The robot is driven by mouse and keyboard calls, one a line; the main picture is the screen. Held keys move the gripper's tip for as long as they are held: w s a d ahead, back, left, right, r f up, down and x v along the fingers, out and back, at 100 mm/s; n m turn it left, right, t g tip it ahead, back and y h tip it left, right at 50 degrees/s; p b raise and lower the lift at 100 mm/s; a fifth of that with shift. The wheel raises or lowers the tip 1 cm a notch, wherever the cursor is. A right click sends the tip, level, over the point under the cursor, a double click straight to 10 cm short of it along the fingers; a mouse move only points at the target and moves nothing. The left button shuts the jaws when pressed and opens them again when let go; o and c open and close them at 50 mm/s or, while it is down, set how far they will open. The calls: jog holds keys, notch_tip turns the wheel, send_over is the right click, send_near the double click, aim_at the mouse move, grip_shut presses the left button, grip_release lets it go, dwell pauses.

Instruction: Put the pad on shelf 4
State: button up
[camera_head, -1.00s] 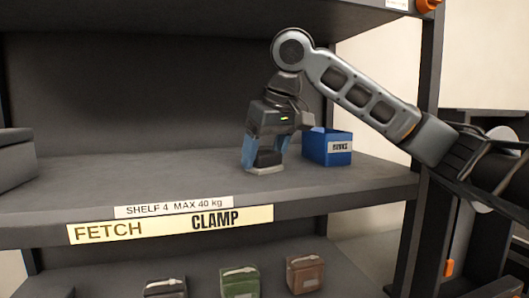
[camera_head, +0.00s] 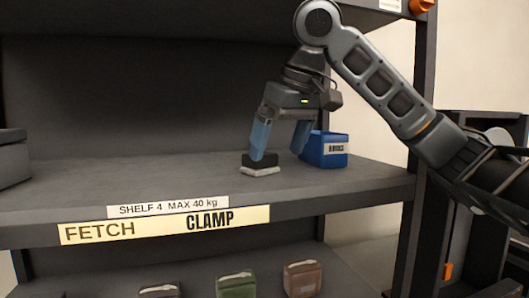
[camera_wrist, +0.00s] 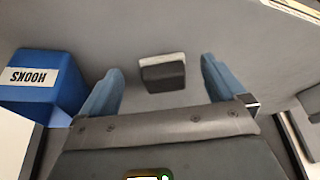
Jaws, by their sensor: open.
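In the wrist view my gripper (camera_wrist: 162,84) has clear gaps on both sides of the pad and holds nothing.
A blue bin labelled HOOKS (camera_wrist: 35,84) stands close beside my gripper; it is behind the right finger in the head view (camera_head: 328,152). A grey box (camera_head: 14,160) sits at the far left. Several pouches lie on the shelf below. The shelf's left middle is clear.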

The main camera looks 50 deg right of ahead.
jog(key=s+a, duration=0.1)
jog(key=s, duration=0.6)
jog(key=shift+s+a+b, duration=0.2)
jog(key=shift+a+b, duration=0.05)
jog(key=shift+b, duration=0.15)
